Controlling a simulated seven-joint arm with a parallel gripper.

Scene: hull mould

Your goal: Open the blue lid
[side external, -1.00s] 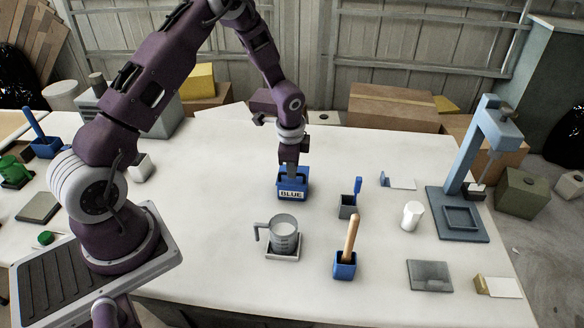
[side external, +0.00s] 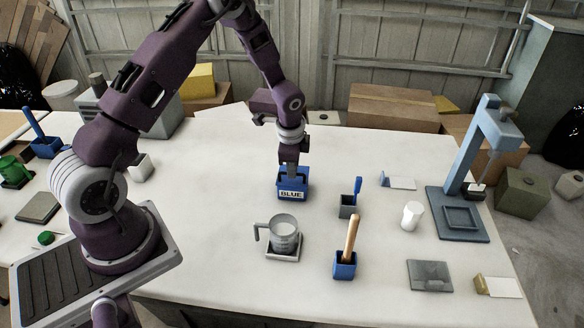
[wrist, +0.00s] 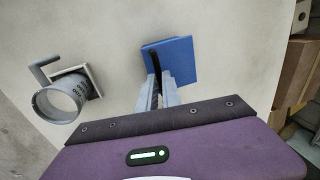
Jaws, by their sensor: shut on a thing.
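A blue container with a white label reading BLUE (side external: 292,195) stands upright near the middle of the table. In the wrist view its flat blue square lid (wrist: 181,58) shows from above. My gripper (side external: 291,172) points down onto the top of the container. In the wrist view my gripper (wrist: 156,78) has its grey fingers close together at the lid's left part, shut on a thin dark piece that looks like the lid's handle. I cannot see a gap between lid and container.
A measuring jug (side external: 284,233) stands in front of the container, slightly left. The table left of the container is mostly clear.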

